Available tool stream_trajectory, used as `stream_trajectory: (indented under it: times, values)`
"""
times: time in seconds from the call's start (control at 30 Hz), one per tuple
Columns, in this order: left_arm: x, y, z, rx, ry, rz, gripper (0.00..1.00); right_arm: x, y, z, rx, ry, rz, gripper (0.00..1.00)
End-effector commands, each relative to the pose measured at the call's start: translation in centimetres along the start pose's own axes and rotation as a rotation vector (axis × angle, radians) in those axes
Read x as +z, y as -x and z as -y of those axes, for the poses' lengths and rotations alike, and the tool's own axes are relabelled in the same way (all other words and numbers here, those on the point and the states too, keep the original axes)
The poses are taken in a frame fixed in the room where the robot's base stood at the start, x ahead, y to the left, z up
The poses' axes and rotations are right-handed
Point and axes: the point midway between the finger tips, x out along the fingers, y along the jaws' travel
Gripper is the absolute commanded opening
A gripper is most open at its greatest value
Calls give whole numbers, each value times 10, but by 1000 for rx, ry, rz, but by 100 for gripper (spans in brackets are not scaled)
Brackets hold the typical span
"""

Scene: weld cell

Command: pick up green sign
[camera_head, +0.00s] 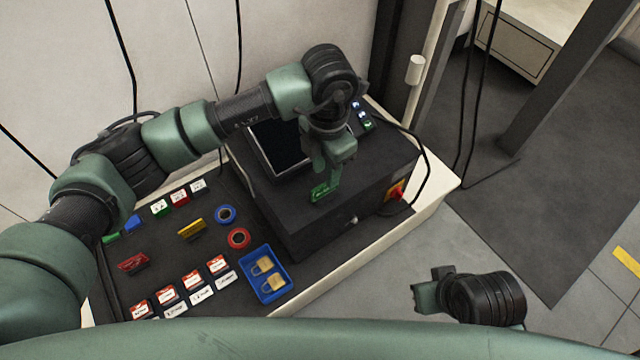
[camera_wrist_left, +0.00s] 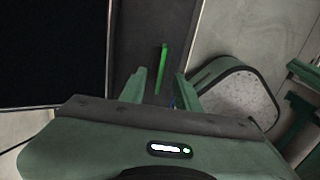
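The green sign (camera_head: 324,188) with pale markings is near the front edge of the black box's top, just below my left gripper (camera_head: 323,168). In the left wrist view the green sign (camera_wrist_left: 162,68) shows as a thin upright strip over a dark surface. My left gripper (camera_wrist_left: 160,88) is open there, its fingers apart on either side of the strip with gaps to both. Whether the fingertips reach down beside the sign is unclear. My right gripper (camera_head: 428,292) hangs over the floor at the lower right, away from the sign; its finger gap is unclear.
The black box (camera_head: 315,222) has a dark screen (camera_head: 277,146) and a red-yellow switch (camera_head: 395,192).

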Motion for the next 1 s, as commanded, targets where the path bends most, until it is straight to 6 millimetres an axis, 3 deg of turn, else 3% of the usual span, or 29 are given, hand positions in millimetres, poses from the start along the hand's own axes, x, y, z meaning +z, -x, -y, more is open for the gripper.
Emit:
stream_trajectory:
  times: [0.47, 0.7, 0.73, 0.83, 1.0]
  values:
    - [-1, -60, -1, -4, 1, 0, 32, 4, -13, 0, 0, 0, 0, 0]
    - [0, -63, -1, -3, 0, 1, 32, 4, -13, 0, 0, 0, 1, 0]
    - [0, -63, -1, -3, 0, 1, 29, 4, -13, 0, 0, 0, 1, 0]
    - [0, -63, -1, -3, 0, 1, 1, 4, -13, 0, 0, 0, 1, 0]
    - [0, -62, -1, -3, 0, 2, 0, 4, -13, 1, 0, 1, 1, 0]
